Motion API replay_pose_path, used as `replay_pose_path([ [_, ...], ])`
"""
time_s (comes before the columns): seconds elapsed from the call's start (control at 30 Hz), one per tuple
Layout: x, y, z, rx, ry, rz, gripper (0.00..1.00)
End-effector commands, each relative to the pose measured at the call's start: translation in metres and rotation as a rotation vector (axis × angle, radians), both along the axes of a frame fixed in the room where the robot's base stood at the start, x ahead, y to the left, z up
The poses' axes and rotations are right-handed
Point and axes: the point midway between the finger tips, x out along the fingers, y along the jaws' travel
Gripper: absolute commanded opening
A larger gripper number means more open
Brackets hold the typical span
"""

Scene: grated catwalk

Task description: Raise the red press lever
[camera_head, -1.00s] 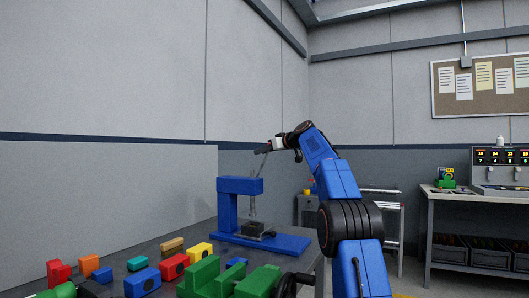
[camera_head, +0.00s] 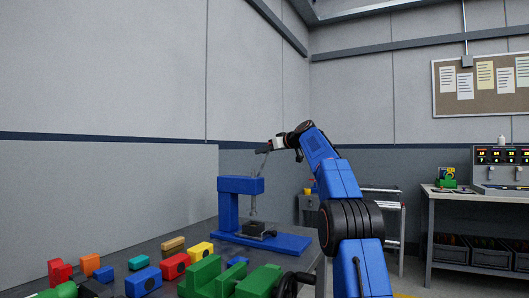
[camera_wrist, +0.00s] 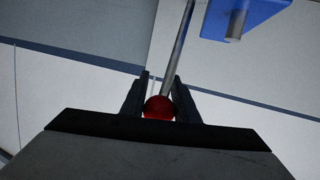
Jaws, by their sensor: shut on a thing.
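The blue press (camera_head: 228,205) stands on the workbench, with a grey ram over a dark block on its base. Its lever (camera_wrist: 179,45) is a thin grey rod that ends in a red ball knob (camera_wrist: 158,107). In the head view the lever (camera_head: 263,163) slants up from the press to my gripper (camera_head: 270,147). In the wrist view my gripper (camera_wrist: 160,98) is shut on the red knob, with a dark finger on each side. The knob is mostly hidden by my gripper in the head view. The press body (camera_wrist: 245,15) shows at the top right of the wrist view.
Several coloured blocks, among them a red one (camera_head: 175,266) and a yellow one (camera_head: 201,251), lie on the near bench. A green vise (camera_head: 215,280) stands in front. A grey cart (camera_head: 309,205) and a table with a control panel (camera_head: 497,168) stand to the right.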

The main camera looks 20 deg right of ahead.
Motion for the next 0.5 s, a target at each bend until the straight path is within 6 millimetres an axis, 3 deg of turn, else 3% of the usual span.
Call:
replay_pose_path([
  [0.13, 0.0027, 0.0070, -0.0064, 0.003, 0.012, 0.014, 0.00],
  [0.17, 0.0026, 0.0070, -0.0063, 0.003, 0.012, 0.014, 0.30],
  [0.23, 0.0025, 0.0066, -0.0058, 0.002, 0.011, 0.012, 0.46],
  [0.5, 0.0007, 0.0030, -0.0023, 0.001, 0.005, 0.006, 0.46],
])
